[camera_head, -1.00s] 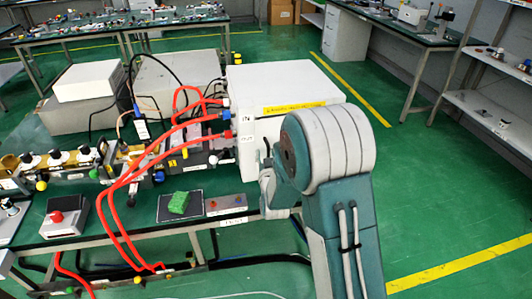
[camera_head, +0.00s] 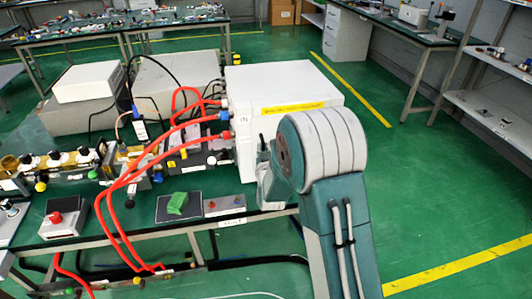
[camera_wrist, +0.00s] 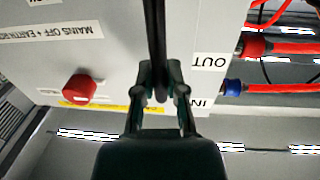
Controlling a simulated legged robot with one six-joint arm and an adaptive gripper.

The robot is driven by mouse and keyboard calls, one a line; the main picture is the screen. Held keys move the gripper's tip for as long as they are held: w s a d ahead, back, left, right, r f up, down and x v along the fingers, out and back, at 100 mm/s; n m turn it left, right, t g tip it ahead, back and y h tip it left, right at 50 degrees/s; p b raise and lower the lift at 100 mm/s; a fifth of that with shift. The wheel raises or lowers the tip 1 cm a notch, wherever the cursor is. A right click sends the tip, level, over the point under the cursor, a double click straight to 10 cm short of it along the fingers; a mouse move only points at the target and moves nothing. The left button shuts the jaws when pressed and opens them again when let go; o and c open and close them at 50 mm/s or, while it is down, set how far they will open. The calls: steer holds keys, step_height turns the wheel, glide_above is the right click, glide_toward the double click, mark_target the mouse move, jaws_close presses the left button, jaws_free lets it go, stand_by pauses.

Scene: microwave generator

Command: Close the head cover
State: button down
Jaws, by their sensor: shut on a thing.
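The white generator box (camera_head: 285,85) stands on the bench in the head view, with a yellow warning label (camera_head: 293,107) on it. I cannot make out which part is the head cover. In the wrist view, the box's pale panel (camera_wrist: 115,45) shows labels upside down and a red knob (camera_wrist: 79,89). My gripper (camera_wrist: 160,92) is shut on a black bar (camera_wrist: 156,35) in front of this panel. The bar runs up from between the fingers to the picture's top edge. In the head view my arm hides most of the gripper against the box's front.
Red hoses (camera_head: 125,190) loop from the box's left side over the bench. A black pad with a green cloth (camera_head: 177,203) and a small control box (camera_head: 225,205) lie left of my arm. The floor (camera_head: 430,190) to the right is clear.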

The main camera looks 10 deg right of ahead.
steer(key=shift+w+a, duration=0.1)
steer(key=c, duration=0.7)
jaws_free()
steer(key=shift+w, duration=0.1)
steer(key=s, duration=0.4)
steer(key=s+a, duration=0.1)
steer(key=s, duration=0.7)
steer(key=shift+a+f, duration=0.1)
steer(key=shift+a, duration=0.1)
